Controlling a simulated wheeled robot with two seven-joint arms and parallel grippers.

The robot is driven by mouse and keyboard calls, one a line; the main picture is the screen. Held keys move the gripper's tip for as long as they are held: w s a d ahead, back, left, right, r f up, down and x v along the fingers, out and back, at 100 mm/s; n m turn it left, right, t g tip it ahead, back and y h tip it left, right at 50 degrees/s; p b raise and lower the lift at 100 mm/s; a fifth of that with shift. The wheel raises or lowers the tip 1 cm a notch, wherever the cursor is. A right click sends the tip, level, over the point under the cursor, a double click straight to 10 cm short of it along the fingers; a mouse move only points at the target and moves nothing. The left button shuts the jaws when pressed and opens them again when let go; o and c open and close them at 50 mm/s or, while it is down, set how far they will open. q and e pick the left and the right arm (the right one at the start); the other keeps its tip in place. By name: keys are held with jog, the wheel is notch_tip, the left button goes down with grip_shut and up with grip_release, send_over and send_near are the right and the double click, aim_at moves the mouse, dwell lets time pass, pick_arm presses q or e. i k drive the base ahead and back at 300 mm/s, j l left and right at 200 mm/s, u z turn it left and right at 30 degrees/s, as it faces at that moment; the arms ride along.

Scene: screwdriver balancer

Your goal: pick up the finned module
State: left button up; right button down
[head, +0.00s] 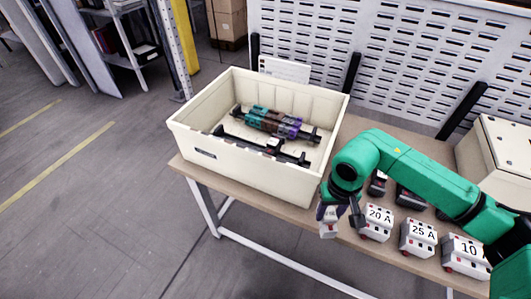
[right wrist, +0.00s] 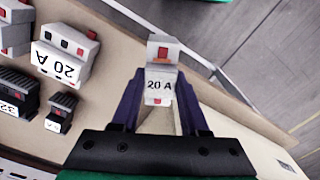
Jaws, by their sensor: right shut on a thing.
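My right gripper (head: 329,214) is shut on a small white module, which shows below its fingers (head: 329,230) at the table's front edge. In the right wrist view, the purple fingers (right wrist: 158,105) grip this white module (right wrist: 161,55), marked "20 A" with red parts. Dark modules with ridged, fin-like sides stand on the table: a larger one (right wrist: 17,92) and a smaller one (right wrist: 58,114). In the head view, dark modules (head: 409,197) stand behind the white ones, partly hidden by my right arm. My left gripper is not in view.
White modules marked 20 A (head: 376,224), 25 A (head: 418,238) and 10 (head: 466,256) line the front of the table. A cream bin (head: 245,177) at left holds dark rod-like tools (head: 276,123). A cream box (head: 495,150) stands at right. A perforated panel rises behind.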

aim_at(274, 144)
jog(key=i+j+z, duration=0.1)
jog(key=j+z, duration=0.25)
jog(key=j, duration=0.45)
jog(key=j+z, duration=0.4)
jog(key=j, duration=0.4)
